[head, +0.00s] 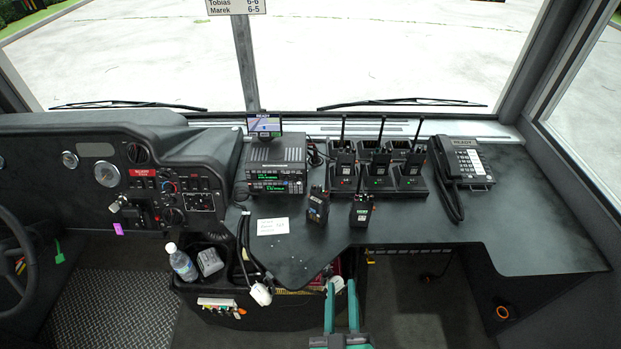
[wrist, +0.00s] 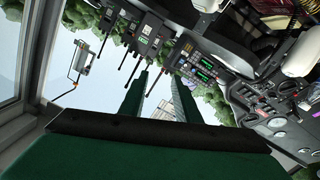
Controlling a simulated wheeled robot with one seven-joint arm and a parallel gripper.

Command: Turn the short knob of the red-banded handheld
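Two dark handhelds stand loose on the dark desk (head: 400,240): a left one (head: 318,205) with a small coloured label, and a right one (head: 361,211) with an antenna and a green-lit patch. Three more handhelds (head: 345,158) (head: 379,160) (head: 412,163) stand upright in chargers behind them. Red details are too small to tell which handheld bears a red band, and no short knob can be made out. My green gripper (head: 341,286) is open and empty at the desk's front edge, apart from all handhelds. Its fingers (wrist: 160,97) also show spread in the wrist view.
A stacked radio unit (head: 276,165) with a small screen stands left of the chargers. A desk phone (head: 466,160) with a coiled cord is to the right. A white paper (head: 272,226) lies at left. The desk's right part is clear.

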